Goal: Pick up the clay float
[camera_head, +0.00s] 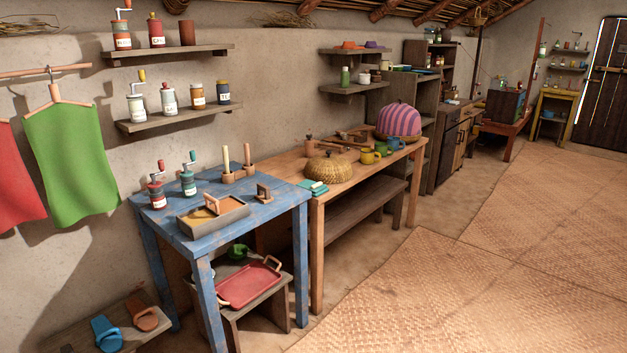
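Two small float-like tools with upright handles show on the blue table (285,200). One wooden float-like tool (212,204) sits at the shallow two-part tray (190,232), over its back edge or in it; I cannot tell which. The other, a darker float-like tool (263,193), stands on the bare tabletop to the right of the tray, near the back right. I cannot tell which one is the clay float. Neither of my grippers is in view.
Two grinder-like jars (188,180) and wooden cups with sticks (239,172) stand at the table's back. A wooden bench (320,193) with a woven dome (328,168) adjoins on the right. A red tray (248,285) lies below. The matted floor (470,270) is clear.

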